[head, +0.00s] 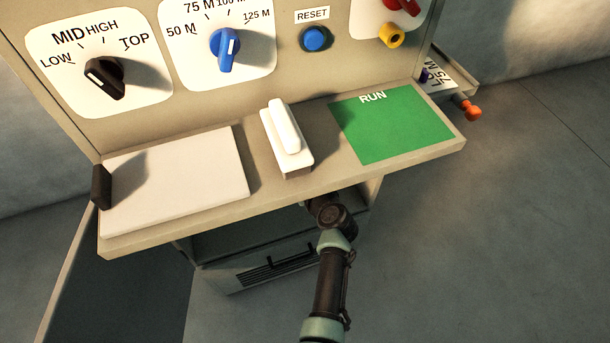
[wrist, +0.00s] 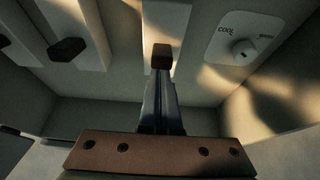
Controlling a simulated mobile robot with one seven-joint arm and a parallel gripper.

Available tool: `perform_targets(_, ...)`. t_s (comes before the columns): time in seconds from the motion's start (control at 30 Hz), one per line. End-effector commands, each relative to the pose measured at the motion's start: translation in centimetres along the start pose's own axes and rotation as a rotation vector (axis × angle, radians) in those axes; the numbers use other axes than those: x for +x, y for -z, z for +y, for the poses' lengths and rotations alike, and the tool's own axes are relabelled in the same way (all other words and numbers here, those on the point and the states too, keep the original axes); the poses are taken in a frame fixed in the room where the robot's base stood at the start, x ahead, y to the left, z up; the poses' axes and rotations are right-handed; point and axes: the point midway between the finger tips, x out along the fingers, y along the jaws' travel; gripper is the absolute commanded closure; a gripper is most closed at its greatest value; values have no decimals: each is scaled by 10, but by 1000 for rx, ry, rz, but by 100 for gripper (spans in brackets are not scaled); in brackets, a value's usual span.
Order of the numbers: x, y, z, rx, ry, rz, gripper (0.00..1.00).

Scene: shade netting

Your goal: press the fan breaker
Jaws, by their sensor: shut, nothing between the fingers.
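In the wrist view, white strips with dark toggles hang inside the cabinet. No label on these toggles is readable, so I cannot tell which is the fan breaker. My gripper (wrist: 161,78) is shut and empty, its fingers lined up with the middle toggle. I cannot tell whether they touch it. In the head view my gripper is hidden under the panel's shelf.
In the wrist view a white plate marked COOL with a round knob (wrist: 243,50) is at right. In the head view the shelf (head: 290,190) overhangs my arm, with a RUN green sheet (head: 395,125) and a white block (head: 285,130) on it. Cabinet side walls are close.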

Motion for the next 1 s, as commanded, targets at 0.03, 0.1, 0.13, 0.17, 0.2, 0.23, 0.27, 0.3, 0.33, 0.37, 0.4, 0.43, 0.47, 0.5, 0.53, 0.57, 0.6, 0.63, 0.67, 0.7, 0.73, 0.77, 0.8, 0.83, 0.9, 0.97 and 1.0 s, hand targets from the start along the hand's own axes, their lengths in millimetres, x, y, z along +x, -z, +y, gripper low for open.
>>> perform_targets(0.03, 3, -2, -3, -2, 6, -16, 100)
perform_targets(0.1, 5, 10, -3, 0, 5, -12, 100)
perform_targets(0.13, 6, 17, -3, 1, 5, -9, 100)
perform_targets(0.17, 8, 25, -3, 1, 4, -6, 100)
perform_targets(0.2, 9, 35, -3, 2, 3, -2, 100)
perform_targets(0.23, 11, 43, -3, 2, 2, 2, 100)
perform_targets(0.27, 4, 38, -4, 1, 3, 1, 100)
perform_targets(0.3, -9, 29, -3, 0, 4, 1, 100)
perform_targets(0.33, -15, 27, -3, -1, 3, 2, 100)
perform_targets(0.37, -22, 26, -3, -1, 2, 3, 100)
perform_targets(0.4, -29, 26, -3, 0, 3, 4, 100)
perform_targets(0.43, -35, 24, -3, 0, 3, 4, 100)
perform_targets(0.47, -41, 24, -3, -1, 2, 6, 100)
perform_targets(0.5, -48, 23, -2, -1, 2, 6, 100)
perform_targets(0.53, -54, 22, -3, 0, 2, 6, 100)
perform_targets(0.57, -58, 21, -3, 0, 3, 6, 100)
perform_targets(0.6, -65, 20, -2, -1, 2, 7, 100)
perform_targets(0.63, -69, 20, -2, -1, 1, 7, 100)
perform_targets(0.67, -73, 20, -2, -1, 1, 7, 100)
perform_targets(0.7, -77, 19, -2, 0, 2, 7, 100)
perform_targets(0.73, -80, 18, -2, 0, 2, 7, 100)
perform_targets(0.77, -83, 18, -2, 1, 1, 7, 100)
perform_targets(0.8, -85, 18, -2, 0, 0, 7, 100)
perform_targets(0.83, -87, 17, -2, 0, 0, 7, 100)
perform_targets(0.9, -90, 18, -2, 0, 0, 8, 100)
perform_targets(0.97, -91, 18, -2, 1, 0, 8, 100)
perform_targets(1.0, -91, 18, -2, 1, 0, 8, 100)
